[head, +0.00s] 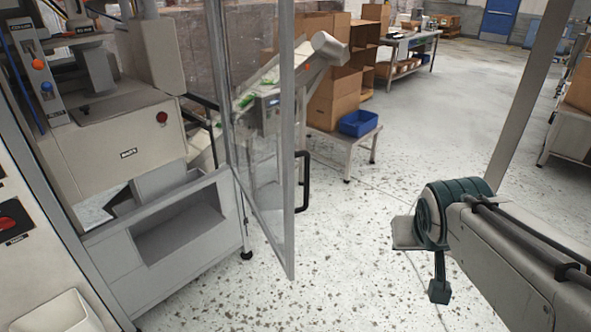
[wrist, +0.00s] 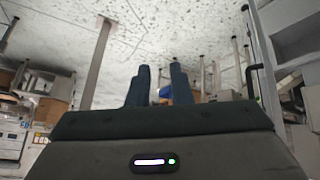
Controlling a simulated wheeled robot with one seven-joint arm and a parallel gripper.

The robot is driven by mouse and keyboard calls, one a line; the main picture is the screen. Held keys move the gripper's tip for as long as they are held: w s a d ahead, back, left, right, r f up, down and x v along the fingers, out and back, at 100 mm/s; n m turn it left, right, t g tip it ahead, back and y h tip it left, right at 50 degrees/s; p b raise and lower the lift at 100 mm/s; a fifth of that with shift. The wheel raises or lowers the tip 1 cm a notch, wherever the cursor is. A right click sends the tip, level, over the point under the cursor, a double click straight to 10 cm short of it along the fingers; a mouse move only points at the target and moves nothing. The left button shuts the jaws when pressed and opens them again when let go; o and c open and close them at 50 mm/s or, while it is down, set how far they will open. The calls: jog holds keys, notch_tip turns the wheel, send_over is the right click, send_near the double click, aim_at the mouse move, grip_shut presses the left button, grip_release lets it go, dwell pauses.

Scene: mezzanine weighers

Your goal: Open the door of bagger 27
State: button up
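A tall clear door in a grey frame (head: 287,140) stands beside the bagging machine (head: 120,150). It appears swung out from the machine, with its lower corner towards me. A black bar handle (head: 303,182) is on its right edge; a black handle also shows at the right of the wrist view (wrist: 257,66). I cannot read a number on the machine. My gripper (head: 439,290) hangs in the air at the lower right, well right of the door and handle, touching neither. In the wrist view its two fingers (wrist: 160,88) are apart with nothing between them.
A low bench (head: 345,140) with a blue bin (head: 359,122) and cardboard boxes (head: 333,98) stands behind the door. A slanted conveyor (head: 262,88) runs behind the glass. A grey post (head: 527,95) rises at right. Speckled floor between door and gripper is clear.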

jog(key=w+a+r+n+t+y+b, duration=0.1)
jog(key=w+r+n+t+y, duration=0.15)
jog(key=w, duration=0.65)
jog(key=w+a+r+n+t+y+b, duration=0.1)
jog(key=w+r+t+b, duration=0.2)
jog(key=w, duration=0.6)
jog(key=w+a+r+n+t+y, duration=0.1)
jog(key=w+r+n+t+y, duration=0.2)
jog(key=w, duration=0.6)
jog(key=w+a+f+n+g+y+b, duration=0.35)
jog(key=a+n+y, duration=0.25)
jog(key=y, duration=0.3)
jog(key=s+d+f+n+g+y+b, duration=0.1)
jog(key=s+f+n+g+y, duration=0.35)
jog(key=f+g, duration=0.55)
jog(key=a+r+p, duration=0.1)
jog(key=a, duration=1.2)
jog(key=shift+r+n+g+p, duration=0.2)
jog(key=shift+n+g+p, duration=0.1)
jog(key=shift+s+a, duration=0.1)
grip_shut()
